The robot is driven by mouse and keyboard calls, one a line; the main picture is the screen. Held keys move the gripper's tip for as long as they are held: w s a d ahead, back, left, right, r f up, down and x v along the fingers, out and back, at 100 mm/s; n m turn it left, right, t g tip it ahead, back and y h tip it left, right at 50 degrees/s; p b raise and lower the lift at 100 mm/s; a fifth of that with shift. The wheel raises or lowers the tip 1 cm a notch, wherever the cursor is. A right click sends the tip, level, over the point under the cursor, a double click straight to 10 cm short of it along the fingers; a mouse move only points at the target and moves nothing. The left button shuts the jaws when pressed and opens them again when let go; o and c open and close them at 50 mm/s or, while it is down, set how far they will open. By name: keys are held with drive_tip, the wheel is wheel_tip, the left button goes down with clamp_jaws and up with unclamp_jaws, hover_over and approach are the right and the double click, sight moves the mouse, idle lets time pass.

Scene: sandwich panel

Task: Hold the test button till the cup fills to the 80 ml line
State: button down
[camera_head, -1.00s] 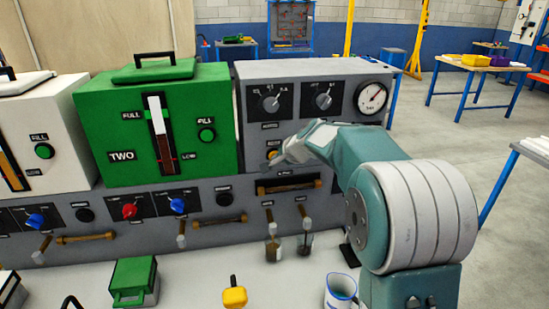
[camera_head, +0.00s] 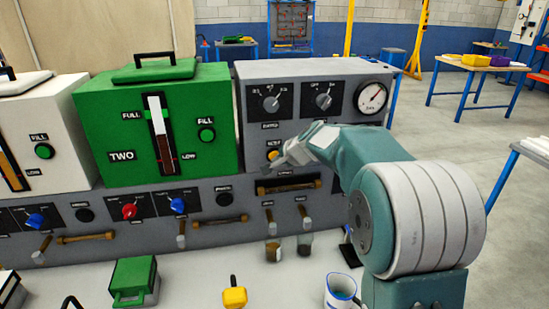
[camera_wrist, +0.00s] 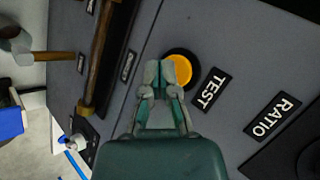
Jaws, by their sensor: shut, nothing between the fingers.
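The round yellow test button (camera_wrist: 181,66) has a black ring and sits beside the TEST label (camera_wrist: 212,90) in the wrist view. My gripper (camera_wrist: 166,72) is shut and empty, its tips in front of the button's edge and hiding part of it. I cannot tell whether they touch it. In the head view my gripper (camera_head: 280,164) is at the grey panel, just below the yellow button (camera_head: 273,155). Two small clear cups stand below the panel's levers: the left cup (camera_head: 273,251) looks brownish low down, the right cup (camera_head: 304,246) darker. Their marks are too small to read.
A white mug with a blue rim (camera_head: 340,290) stands at the front right of the bench. A yellow weight-like object (camera_head: 234,297) and a green box (camera_head: 133,280) are nearer the left. A gauge (camera_head: 371,98) and two knobs sit above the button. A brown bar handle (camera_head: 289,187) lies below it.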

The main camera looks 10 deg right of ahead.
drive_tip(key=shift+s, duration=0.35)
drive_tip(key=s, duration=0.5)
idle(0.4)
drive_tip(key=s+n+g+h, duration=0.3)
drive_tip(key=s+n, duration=0.8)
drive_tip(key=s, duration=2.3)
drive_tip(key=shift+s+a+f+h, duration=0.15)
drive_tip(key=shift+s+a+h, duration=0.05)
drive_tip(key=shift+h, duration=0.2)
